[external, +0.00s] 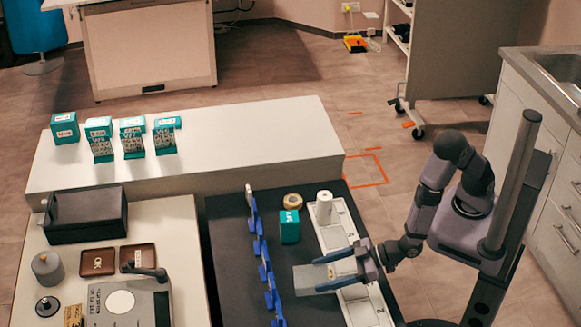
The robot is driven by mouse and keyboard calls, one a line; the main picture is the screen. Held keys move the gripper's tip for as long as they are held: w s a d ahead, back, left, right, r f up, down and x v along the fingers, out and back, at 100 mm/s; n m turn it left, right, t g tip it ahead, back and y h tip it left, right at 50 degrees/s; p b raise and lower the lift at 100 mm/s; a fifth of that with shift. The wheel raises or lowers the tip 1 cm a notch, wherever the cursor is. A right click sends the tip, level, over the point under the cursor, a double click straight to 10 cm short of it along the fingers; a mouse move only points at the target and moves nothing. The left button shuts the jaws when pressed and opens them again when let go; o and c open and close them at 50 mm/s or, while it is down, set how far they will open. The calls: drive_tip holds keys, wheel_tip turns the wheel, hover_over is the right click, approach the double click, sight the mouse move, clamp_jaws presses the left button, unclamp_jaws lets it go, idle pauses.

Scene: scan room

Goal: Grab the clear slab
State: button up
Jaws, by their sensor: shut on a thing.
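The clear slab (308,278) is a pale, see-through flat piece over the dark mat, in the lower middle of the external view. My gripper (330,273) comes in from the right and is shut on the slab's right part, with one finger along the far side and one along the near side. The slab's left part sticks out beyond the fingertips, near the blue clips. I cannot tell whether it touches the mat or is just above it.
A row of blue clips (262,250) runs left of the slab. A teal box (289,228), a tan roll (292,201) and a white cylinder (324,209) stand behind it. A numbered white strip (334,237) passes under my gripper. The dark mat (228,265) is clear at left.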

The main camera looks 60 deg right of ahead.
sight(325, 274)
wheel_tip(325, 274, up, 9)
drive_tip(key=shift+r+p, duration=0.15)
drive_tip(key=shift+p, duration=0.15)
